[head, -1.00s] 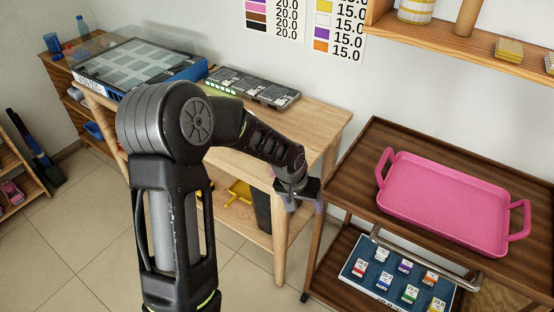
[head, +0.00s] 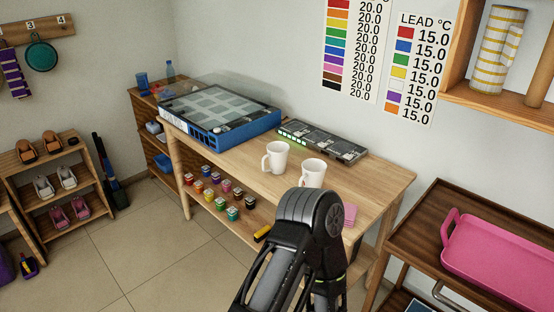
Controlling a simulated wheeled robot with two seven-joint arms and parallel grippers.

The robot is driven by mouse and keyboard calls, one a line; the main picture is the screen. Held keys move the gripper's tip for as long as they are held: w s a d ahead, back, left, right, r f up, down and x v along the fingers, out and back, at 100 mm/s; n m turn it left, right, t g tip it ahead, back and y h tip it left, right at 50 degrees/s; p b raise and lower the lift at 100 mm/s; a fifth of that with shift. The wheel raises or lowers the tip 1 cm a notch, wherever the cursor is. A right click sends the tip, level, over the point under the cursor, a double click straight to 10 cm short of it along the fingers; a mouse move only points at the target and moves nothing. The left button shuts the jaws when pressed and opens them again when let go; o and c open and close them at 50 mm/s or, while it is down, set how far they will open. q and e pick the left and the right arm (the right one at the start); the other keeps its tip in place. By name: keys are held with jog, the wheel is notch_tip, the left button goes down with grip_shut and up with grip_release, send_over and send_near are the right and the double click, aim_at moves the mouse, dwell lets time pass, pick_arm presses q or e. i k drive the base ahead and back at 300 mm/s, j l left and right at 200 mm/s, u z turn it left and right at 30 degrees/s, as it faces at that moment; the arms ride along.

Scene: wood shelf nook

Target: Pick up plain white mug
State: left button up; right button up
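Two white mugs stand upright on the light wooden table. The left white mug (head: 275,157) has its handle to the left, and I see no pattern on it. Neither gripper shows; the end of this arm is out of sight.
The wooden table (head: 385,180) also holds a blue case (head: 235,128), a dark tray (head: 322,141) and pink pieces (head: 350,213). Several small coloured jars (head: 225,186) stand on its lower shelf. A cart with a pink tray (head: 480,270) is at right. Floor (head: 140,250) is clear at left.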

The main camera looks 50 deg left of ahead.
aim_at(274, 161)
jog(key=i, duration=0.45)
jog(key=u, duration=1.8)
